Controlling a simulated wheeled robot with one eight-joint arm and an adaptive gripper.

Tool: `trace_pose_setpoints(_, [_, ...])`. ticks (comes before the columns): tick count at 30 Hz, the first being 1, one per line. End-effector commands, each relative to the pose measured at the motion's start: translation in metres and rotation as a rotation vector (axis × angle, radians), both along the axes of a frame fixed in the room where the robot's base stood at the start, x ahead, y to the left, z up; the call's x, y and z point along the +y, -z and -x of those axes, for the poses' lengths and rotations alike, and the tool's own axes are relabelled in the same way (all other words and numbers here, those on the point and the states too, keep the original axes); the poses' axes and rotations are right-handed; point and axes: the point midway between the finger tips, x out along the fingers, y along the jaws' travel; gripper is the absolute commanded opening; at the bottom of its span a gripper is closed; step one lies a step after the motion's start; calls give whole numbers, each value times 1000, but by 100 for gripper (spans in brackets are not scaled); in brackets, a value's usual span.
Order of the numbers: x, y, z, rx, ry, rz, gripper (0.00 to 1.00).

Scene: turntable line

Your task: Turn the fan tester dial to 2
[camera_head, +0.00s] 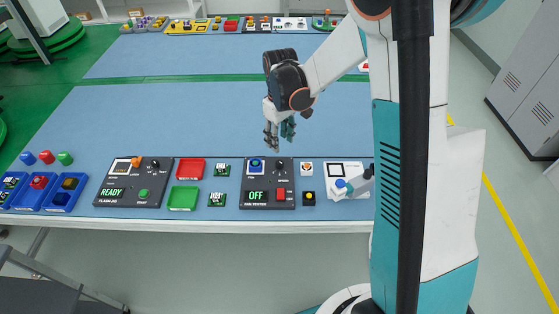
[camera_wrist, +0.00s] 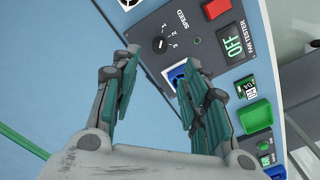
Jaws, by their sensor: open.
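The fan tester (camera_head: 246,180) is a dark panel at the table's front edge. It also shows in the wrist view (camera_wrist: 190,45), with the label FAN TESTER. Its display (camera_wrist: 232,45) reads OFF in green. A red switch (camera_wrist: 216,9) and a blue part (camera_wrist: 178,72) are on the same panel. My gripper (camera_head: 280,142) is open and empty above the table, behind the panel. In the wrist view its fingertips (camera_wrist: 157,68) are apart, with the dial beyond them.
Red (camera_head: 190,168) and green (camera_head: 183,198) trays and small green boards lie left of the tester. A flash jig (camera_head: 133,182) reading READY stands further left. A white device (camera_head: 345,180) stands to the right. The blue table behind the panel is clear.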

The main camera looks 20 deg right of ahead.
Motion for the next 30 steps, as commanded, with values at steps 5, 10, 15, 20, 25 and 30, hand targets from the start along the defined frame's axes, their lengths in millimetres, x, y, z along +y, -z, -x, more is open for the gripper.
trace_pose_setpoints(5, [0,40,0,-1,0,0,41])
trace_pose_setpoints(10, [0,72,0,-1,0,0,41])
trace_pose_setpoints(15, [1,93,0,-1,0,0,41])
trace_pose_setpoints(20, [1,103,0,-1,1,0,41])
trace_pose_setpoints(25, [1,104,0,-1,1,0,41])
trace_pose_setpoints(30, [1,104,0,-1,1,0,37])
